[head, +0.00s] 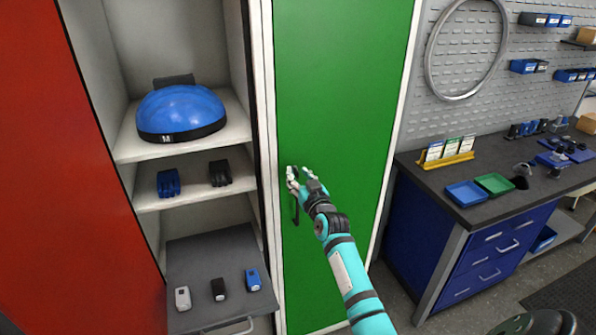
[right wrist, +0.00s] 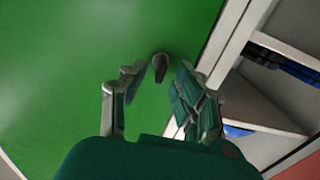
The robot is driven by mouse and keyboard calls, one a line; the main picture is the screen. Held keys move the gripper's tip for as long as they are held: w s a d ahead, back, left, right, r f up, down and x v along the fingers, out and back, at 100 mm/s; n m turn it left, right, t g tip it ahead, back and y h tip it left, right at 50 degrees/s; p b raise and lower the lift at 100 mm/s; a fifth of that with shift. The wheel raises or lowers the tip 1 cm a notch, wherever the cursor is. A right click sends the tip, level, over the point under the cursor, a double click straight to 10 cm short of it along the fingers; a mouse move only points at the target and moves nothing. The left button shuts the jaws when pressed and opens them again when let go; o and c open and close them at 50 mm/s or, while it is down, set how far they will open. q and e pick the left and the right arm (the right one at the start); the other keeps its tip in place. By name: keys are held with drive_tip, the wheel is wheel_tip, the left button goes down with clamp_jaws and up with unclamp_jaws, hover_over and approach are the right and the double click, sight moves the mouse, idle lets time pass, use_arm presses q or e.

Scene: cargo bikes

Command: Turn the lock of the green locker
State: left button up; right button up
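The green locker (head: 345,90) stands in the middle of the head view with its tall door shut. In the right wrist view its door (right wrist: 75,45) fills the left and middle. A small dark grey lock knob (right wrist: 160,62) sticks out of the door near its edge. My right gripper (head: 301,174) is at the left edge of the door, in front of the lock area. In the right wrist view, the gripper's (right wrist: 155,76) fingers are apart, with the knob showing between and just beyond the tips. I see no contact. In the head view the fingers largely hide the lock. My left gripper is out of view.
Left of the door is an open locker with shelves (head: 190,195) holding a blue helmet-like dome (head: 182,110), gloves and small devices. A red door (head: 70,190) stands at far left. A blue workbench (head: 475,245) with trays stands right. Floor shows between locker and bench.

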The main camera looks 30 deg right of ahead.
drive_tip(key=shift+w+d, duration=0.15)
drive_tip(key=shift+w, duration=0.45)
clamp_jaws()
